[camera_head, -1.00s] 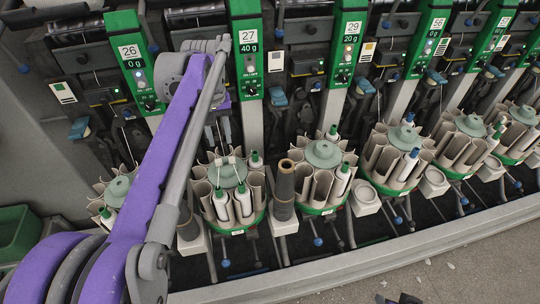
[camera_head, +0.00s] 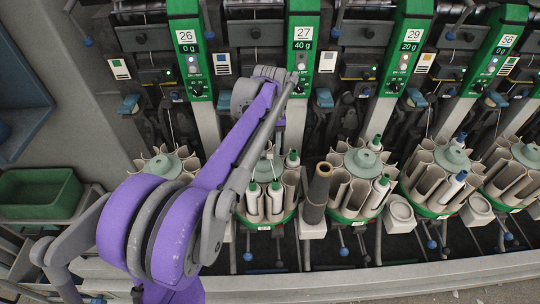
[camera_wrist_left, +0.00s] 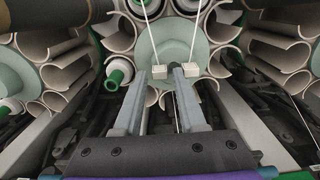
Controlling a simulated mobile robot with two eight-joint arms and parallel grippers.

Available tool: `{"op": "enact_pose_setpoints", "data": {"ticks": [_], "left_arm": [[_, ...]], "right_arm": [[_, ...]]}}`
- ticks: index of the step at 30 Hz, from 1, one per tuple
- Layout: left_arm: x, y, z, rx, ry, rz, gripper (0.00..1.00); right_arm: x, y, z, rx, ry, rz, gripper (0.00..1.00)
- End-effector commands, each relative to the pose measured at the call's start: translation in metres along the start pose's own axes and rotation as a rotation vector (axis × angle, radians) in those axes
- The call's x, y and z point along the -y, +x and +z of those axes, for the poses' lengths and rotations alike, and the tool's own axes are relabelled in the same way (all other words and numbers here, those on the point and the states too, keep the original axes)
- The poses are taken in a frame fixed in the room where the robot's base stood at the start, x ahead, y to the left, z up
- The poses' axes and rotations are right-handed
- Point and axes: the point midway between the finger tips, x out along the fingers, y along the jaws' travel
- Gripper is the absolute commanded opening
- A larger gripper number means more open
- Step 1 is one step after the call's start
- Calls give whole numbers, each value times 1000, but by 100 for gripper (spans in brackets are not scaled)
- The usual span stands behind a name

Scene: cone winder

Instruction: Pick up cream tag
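Two small cream tags hang on thin threads over the round cone magazine below unit 27. In the left wrist view, one cream tag (camera_wrist_left: 159,72) is in line with the gap between my fingertips, and the other cream tag (camera_wrist_left: 191,70) is just right of the right fingertip. In the head view a small pale tag (camera_head: 270,155) shows above the magazine (camera_head: 283,222). My left gripper (camera_wrist_left: 160,74) is open, with grey fingers apart and pointing at the magazine. In the head view it is mostly hidden behind my purple arm. I cannot tell whether a finger touches a tag. My right gripper is out of view.
White tubes with green ends (camera_head: 275,200) stand in the magazine. A dark cone (camera_head: 318,190) stands right of it, close to another magazine (camera_head: 361,160). A green bin (camera_head: 40,193) is at the left. Bare floor (camera_head: 480,294) shows in front of the machine.

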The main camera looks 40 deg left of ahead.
Motion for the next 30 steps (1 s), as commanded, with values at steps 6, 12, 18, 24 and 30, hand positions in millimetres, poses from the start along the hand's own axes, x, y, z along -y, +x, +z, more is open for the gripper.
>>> {"op": "enact_pose_setpoints", "data": {"ticks": [6,12,18,24,30], "left_arm": [[0,9,0,0,0,0,40],[0,8,0,0,0,0,24],[0,8,0,0,0,0,1],[0,8,0,0,0,0,1],[0,-8,0,0,0,0,1]], "right_arm": [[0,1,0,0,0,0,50],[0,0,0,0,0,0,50],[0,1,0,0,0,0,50],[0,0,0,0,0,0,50],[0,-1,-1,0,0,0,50]]}}
